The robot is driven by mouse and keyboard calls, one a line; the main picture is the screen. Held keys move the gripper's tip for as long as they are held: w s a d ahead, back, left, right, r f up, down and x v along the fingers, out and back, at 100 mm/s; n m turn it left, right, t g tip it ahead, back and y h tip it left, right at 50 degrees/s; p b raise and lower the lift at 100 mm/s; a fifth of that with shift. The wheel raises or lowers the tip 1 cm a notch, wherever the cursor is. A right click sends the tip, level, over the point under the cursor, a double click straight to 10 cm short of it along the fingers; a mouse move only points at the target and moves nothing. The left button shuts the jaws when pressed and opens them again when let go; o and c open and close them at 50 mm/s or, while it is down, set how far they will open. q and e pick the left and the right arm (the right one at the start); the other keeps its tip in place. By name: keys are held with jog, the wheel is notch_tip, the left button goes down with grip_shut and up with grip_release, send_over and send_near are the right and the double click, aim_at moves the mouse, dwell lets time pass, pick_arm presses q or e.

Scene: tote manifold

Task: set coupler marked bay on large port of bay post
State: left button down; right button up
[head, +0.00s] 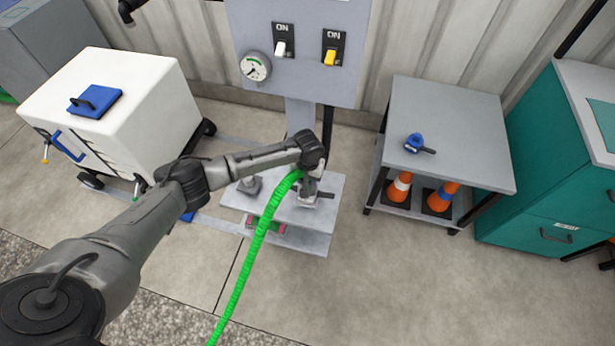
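The post is a grey panel (296,85) with a round gauge (255,67) and two switches, on a column above a pale grey base (285,213). A short grey stub (250,185) stands on the base, left of my gripper. My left gripper (309,190) points down over the right part of the base. A green hose (257,240) runs up to the gripper, and a small grey fitting shows at its fingers. The arm hides much of this spot, so I cannot tell whether the fingers grip it or whether it touches a port. No "bay" marking is readable. My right gripper is out of view.
A white wheeled tote (140,90) with a blue-handled lid stands at left. A grey side table (450,115) at right holds a blue fitting (414,141) with a dark handle, with orange cones below. A teal cabinet (535,190) stands far right. Front floor is clear.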

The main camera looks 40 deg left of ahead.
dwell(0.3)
pick_arm(q)
jog(key=c, duration=0.6)
grip_release()
jog(key=shift+c, duration=0.2)
notch_tip(320, 180, up, 14)
jog(key=p, duration=0.4)
jog(key=shift+f, duration=0.15)
